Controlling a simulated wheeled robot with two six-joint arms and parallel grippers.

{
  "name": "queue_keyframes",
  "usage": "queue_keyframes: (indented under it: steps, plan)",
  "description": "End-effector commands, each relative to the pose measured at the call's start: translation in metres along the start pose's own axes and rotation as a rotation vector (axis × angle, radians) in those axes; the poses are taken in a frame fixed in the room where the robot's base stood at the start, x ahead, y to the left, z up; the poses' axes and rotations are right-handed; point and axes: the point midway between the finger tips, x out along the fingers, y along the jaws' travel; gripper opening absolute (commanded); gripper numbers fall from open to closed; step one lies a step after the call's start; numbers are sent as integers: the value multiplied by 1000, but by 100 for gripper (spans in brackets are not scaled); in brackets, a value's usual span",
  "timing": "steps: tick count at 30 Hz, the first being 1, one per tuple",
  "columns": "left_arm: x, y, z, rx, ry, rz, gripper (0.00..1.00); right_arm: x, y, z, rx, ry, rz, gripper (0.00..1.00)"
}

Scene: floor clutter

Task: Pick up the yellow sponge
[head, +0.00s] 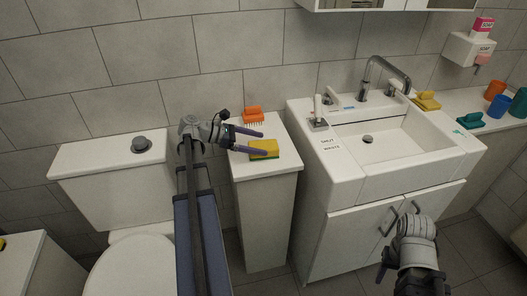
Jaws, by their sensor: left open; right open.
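The yellow sponge (264,147) has a green underside and lies flat on top of a narrow white cabinet between the toilet and the sink. My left gripper (264,143) is open above the cabinet top. One purple finger is behind the sponge and the other overlaps its left edge in the picture. I cannot tell whether that finger touches it. My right gripper (400,288) is open and empty at the bottom right, in front of the sink cabinet, far from the sponge.
An orange brush (253,113) stands close behind my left gripper on the same cabinet. The sink (345,172) with its faucet (384,72) is to the right. The toilet tank (100,178) is to the left. A yellow brush (426,101), teal brush (469,121) and cups (497,105) sit farther right.

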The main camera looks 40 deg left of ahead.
Motion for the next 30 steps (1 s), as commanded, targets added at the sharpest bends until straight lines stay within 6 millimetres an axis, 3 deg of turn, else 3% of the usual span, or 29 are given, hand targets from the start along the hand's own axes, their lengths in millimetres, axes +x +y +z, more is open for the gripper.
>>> queue_keyframes:
  steps: [5,13,21,30]
  plan:
    - [11,-3,-3,1,0,-3,100,7,-1,0,0,0,0,50]
    - [48,-5,-6,1,0,-2,100,24,-2,-1,0,0,0,50]
    - [51,-5,-4,0,0,-1,100,23,-2,-1,0,0,0,50]
    - [51,-5,-4,0,0,-1,66,23,-2,-1,0,0,0,50]
